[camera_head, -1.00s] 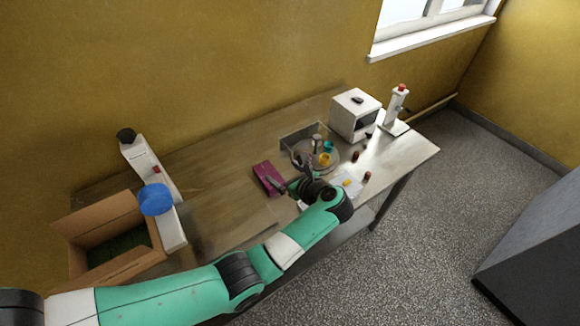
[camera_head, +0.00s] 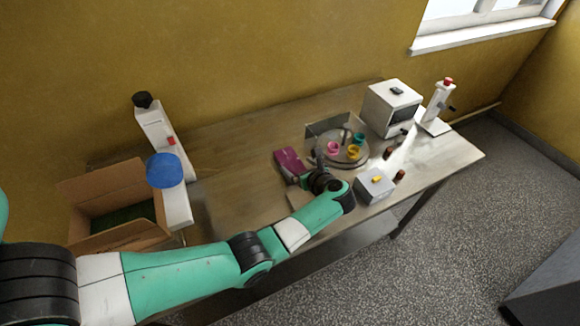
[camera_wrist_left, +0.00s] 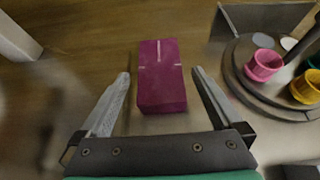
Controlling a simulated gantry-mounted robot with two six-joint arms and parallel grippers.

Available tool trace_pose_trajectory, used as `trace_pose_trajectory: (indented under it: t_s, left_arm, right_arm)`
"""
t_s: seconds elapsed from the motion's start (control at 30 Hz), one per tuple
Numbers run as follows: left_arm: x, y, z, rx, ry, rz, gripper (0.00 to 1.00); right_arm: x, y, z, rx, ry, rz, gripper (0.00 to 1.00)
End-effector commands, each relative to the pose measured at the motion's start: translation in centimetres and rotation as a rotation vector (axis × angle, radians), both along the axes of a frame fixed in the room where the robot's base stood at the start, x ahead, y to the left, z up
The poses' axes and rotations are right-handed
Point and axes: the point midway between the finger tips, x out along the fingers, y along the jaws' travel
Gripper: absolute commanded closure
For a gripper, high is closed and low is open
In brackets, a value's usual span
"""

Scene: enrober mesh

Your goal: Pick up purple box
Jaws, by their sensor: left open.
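The purple box (camera_head: 290,162) lies on the table near its middle in the head view. In the left wrist view the purple box (camera_wrist_left: 161,75) lies ahead of the jaws, its near end between the two fingertips, with a gap on each side. My left gripper (camera_head: 304,170) is at the box, and its fingers are hard to make out in the head view. In the left wrist view my left gripper (camera_wrist_left: 160,78) is open and empty, one finger on each side of the box. My right gripper is not in view.
A round tray (camera_head: 340,157) with pink, teal and yellow cups stands right of the box, with a metal panel behind. A cardboard box (camera_head: 113,197) is at left. The table (camera_head: 228,150) is clear left of the box.

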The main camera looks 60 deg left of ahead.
Motion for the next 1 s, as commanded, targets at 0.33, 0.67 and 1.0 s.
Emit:
trace_pose_trajectory:
  t_s: [0.33, 0.67, 1.0]
  left_arm:
    - [-0.2, 2.6, -2.4, -0.001, 0.001, 0.003, 0.00]
    - [-0.1, 4.4, -3.1, 0.000, -0.001, 0.000, 0.00]
    - [-0.1, 4.4, -3.1, 0.000, 0.000, -0.001, 0.52]
  right_arm:
    - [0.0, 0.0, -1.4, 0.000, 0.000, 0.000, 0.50]
    - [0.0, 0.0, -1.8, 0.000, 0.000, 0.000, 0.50]
    - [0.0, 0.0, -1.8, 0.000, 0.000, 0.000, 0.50]
